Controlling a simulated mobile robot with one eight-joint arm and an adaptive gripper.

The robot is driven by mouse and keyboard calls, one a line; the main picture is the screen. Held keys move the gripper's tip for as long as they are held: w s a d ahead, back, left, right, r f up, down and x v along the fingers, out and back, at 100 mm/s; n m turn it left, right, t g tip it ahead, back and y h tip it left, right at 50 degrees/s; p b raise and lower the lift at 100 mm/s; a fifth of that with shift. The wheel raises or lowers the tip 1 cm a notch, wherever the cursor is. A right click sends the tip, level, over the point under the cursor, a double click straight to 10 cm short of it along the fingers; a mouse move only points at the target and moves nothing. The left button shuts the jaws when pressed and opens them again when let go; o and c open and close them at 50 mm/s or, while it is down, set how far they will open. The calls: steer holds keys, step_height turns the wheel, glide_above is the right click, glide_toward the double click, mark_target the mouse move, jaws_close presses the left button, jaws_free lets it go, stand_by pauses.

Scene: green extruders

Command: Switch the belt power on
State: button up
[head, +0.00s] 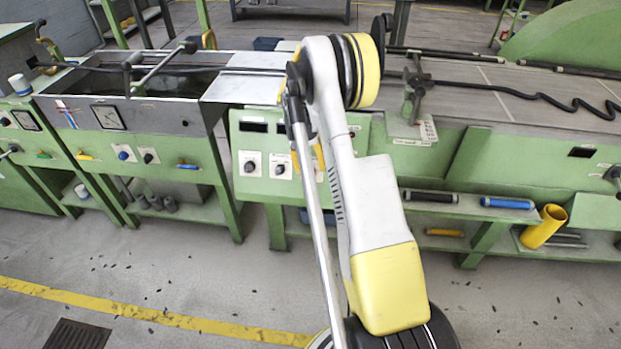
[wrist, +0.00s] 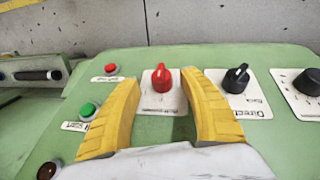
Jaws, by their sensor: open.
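In the wrist view, my gripper (wrist: 159,84) is open, its two yellow fingers spread and empty. A red rotary knob (wrist: 162,77) on a white label plate shows between the fingertips, its handle pointing roughly upward. I cannot tell whether the fingers are level with it or short of it, and its label is unreadable. A green button (wrist: 88,110) with a START label is left of the fingers, with a red button (wrist: 110,69) above it. In the head view, the green control panel (head: 265,142) is partly hidden behind my arm, and the red knob cannot be made out.
Right of the fingers are a black knob (wrist: 236,76) labelled "Direct…" and another black knob (wrist: 308,80). A dark red button (wrist: 48,170) is at lower left.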

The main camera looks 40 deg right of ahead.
mark_target(310, 170)
steer(key=f, duration=0.1)
steer(key=f+b, duration=0.1)
steer(key=f, duration=0.1)
steer(key=shift+s+d+f, duration=0.15)
steer(key=shift+s, duration=0.05)
steer(key=shift+c, duration=0.5)
jaws_close()
